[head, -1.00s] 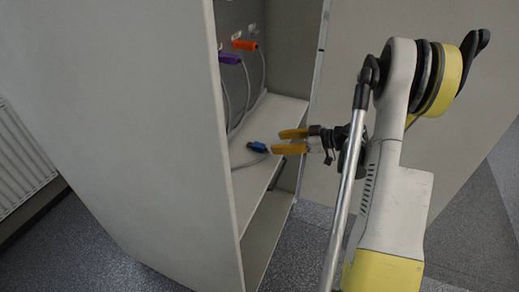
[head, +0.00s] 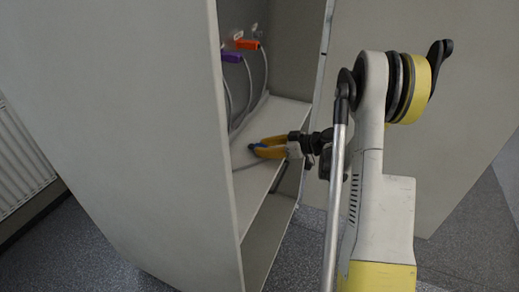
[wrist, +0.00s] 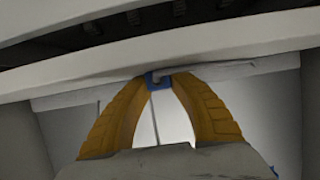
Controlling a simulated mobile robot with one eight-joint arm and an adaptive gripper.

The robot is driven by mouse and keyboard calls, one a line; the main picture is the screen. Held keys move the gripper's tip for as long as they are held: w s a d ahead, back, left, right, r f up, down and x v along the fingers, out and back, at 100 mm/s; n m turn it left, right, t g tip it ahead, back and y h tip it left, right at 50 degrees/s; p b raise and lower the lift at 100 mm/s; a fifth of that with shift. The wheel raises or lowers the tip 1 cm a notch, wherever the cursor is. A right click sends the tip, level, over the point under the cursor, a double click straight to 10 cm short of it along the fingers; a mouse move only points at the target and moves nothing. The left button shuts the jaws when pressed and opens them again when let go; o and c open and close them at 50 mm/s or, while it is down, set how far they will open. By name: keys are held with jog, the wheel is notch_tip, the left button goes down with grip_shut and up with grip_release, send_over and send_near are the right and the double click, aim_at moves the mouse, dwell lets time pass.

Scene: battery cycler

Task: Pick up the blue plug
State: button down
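The blue plug (head: 253,147) is at the shelf inside the cabinet in the head view, mostly hidden by my yellow fingers. My gripper (head: 262,147) has its fingers drawn together around it. In the wrist view the blue plug (wrist: 157,82) shows between the two fingertips (wrist: 159,76), which close in on it from both sides. Whether the plug still touches the shelf is not clear. Its grey cable trails along the shelf.
The shelf (head: 288,112) is otherwise bare. The open cabinet door (head: 440,130) stands on the right; the cabinet side panel (head: 120,110) is on the left.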

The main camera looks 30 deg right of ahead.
dwell(0.4)
notch_tip(320, 180, up, 4)
jog(key=shift+r+p, duration=0.15)
jog(key=shift+p, duration=1)
jog(key=s+d+r+p, duration=0.3)
jog(key=d+r, duration=0.3)
jog(key=d, duration=0.5)
jog(key=shift+s+r+p, duration=0.35)
jog(key=shift+s, duration=0.15)
jog(key=s+a+r+p, duration=0.4)
jog(key=a+r, duration=0.3)
jog(key=a, duration=0.3)
jog(key=s+a+r+p, duration=0.3)
jog(key=a+r+p, duration=0.25)
jog(key=a, duration=0.45)
jog(key=s+a+r+p, duration=0.35)
jog(key=a+r, duration=0.35)
jog(key=a, duration=0.3)
jog(key=w+a, duration=0.3)
jog(key=w, duration=0.1)
jog(key=shift+w+a+r, duration=0.15)
jog(key=shift+w+a, duration=0.2)
jog(key=shift+a, duration=0.05)
jog(key=shift+b, duration=0.4)
